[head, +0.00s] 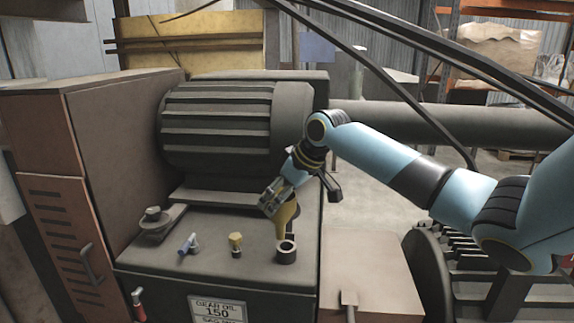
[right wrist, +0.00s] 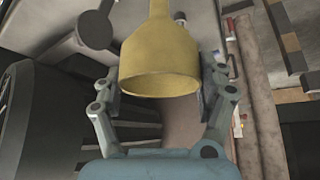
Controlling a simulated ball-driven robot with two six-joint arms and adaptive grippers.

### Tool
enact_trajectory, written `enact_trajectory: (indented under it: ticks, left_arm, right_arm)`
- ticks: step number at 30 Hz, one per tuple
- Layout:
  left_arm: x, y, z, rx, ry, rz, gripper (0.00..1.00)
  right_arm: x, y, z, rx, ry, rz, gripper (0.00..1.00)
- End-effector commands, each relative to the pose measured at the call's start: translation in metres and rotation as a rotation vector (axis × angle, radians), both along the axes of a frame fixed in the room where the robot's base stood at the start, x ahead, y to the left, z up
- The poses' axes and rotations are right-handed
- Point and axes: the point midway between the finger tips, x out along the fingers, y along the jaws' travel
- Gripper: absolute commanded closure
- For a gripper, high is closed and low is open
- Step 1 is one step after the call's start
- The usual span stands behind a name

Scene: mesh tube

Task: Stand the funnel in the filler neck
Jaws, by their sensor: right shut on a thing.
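The yellow funnel (head: 285,214) is held with its spout down. It also shows in the right wrist view (right wrist: 160,62), its wide mouth facing the camera and its spout running out of the top edge. My right gripper (head: 272,200) is shut on the funnel's wide body, a finger on each side in the right wrist view (right wrist: 163,85). The filler neck (head: 286,254) is a short dark ring on the machine's top. The spout's lower end appears at or just above the neck's far rim; I cannot tell whether it is inside. My left gripper is not in view.
A brass fitting (head: 235,245), a blue-handled valve (head: 189,244) and a dark capped fitting (head: 153,215) stand left of the neck. A large ribbed motor (head: 220,125) rises behind. A red-handled part (head: 138,303) and a label plate (head: 218,309) are on the front.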

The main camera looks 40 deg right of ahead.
Motion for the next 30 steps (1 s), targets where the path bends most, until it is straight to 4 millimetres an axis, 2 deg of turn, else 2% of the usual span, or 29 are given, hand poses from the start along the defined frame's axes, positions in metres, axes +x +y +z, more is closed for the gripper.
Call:
enact_trajectory:
  ticks: [1, 4, 10, 17, 27, 30]
  left_arm:
    - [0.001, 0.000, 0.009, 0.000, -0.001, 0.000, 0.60]
    - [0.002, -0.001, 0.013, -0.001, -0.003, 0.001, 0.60]
    - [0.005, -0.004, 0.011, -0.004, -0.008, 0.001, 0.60]
    - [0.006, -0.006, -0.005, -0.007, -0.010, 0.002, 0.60]
    - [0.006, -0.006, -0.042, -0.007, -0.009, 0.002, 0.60]
    - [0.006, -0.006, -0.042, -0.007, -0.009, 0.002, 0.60]
  right_arm:
    - [0.003, -0.010, 0.010, 0.000, -0.003, -0.017, 0.60]
    - [0.006, -0.023, 0.017, 0.001, -0.008, -0.038, 0.60]
    - [0.007, -0.029, 0.015, 0.003, -0.011, -0.050, 0.60]
    - [0.007, -0.029, 0.000, 0.002, -0.011, -0.049, 0.60]
    - [0.007, -0.028, -0.034, 0.002, -0.011, -0.048, 0.60]
    - [0.007, -0.028, -0.039, 0.003, -0.009, -0.049, 0.60]
